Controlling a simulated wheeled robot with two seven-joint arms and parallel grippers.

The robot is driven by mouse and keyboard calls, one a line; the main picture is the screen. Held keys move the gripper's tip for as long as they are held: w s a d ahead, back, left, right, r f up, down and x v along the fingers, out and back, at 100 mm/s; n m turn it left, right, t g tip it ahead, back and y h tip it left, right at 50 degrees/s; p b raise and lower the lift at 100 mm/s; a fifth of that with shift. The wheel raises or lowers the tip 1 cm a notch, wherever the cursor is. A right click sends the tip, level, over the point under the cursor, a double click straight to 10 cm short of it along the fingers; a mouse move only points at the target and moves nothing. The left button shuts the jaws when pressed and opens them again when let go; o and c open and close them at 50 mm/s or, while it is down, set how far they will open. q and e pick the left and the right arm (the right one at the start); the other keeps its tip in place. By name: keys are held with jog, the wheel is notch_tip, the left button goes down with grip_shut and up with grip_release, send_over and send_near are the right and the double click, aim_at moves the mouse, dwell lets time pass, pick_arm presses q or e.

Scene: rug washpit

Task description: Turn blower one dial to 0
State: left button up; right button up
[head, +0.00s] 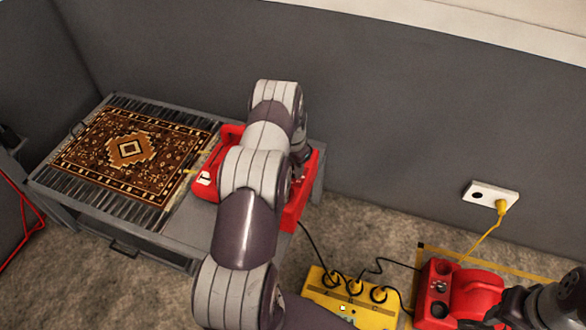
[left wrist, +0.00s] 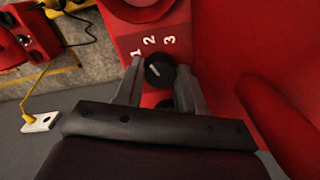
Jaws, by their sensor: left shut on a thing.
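The red blower (head: 293,211) sits on the grey table at the rug's right side, largely hidden behind my left arm. In the left wrist view its red panel (left wrist: 128,20) carries the white numbers 1, 2 and 3 around a black dial (left wrist: 157,75). My left gripper (left wrist: 160,78) has a finger on each side of this dial and is shut on it. The dial's short white mark shows, but which number it points at is hard to tell. No 0 is visible. My right gripper (head: 500,314) is partly seen at the lower right; its fingers are unclear.
A patterned rug (head: 128,150) lies on the grey table (head: 110,235). A yellow power box (head: 350,308) with black cables and a second red blower (head: 470,295) stand on the floor at the lower right. A white wall socket (head: 482,192) holds a yellow plug.

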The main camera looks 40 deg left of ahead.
pick_arm(q)
jog(key=n+b, duration=0.1)
jog(key=n, duration=0.8)
jog(key=shift+n+b, duration=0.3)
jog(key=shift+n, duration=1.7)
jog(key=o, duration=1.1)
jog(key=shift+c, duration=0.2)
notch_tip(320, 180, up, 13)
jog(key=p, duration=0.1)
jog(key=shift+f, duration=0.15)
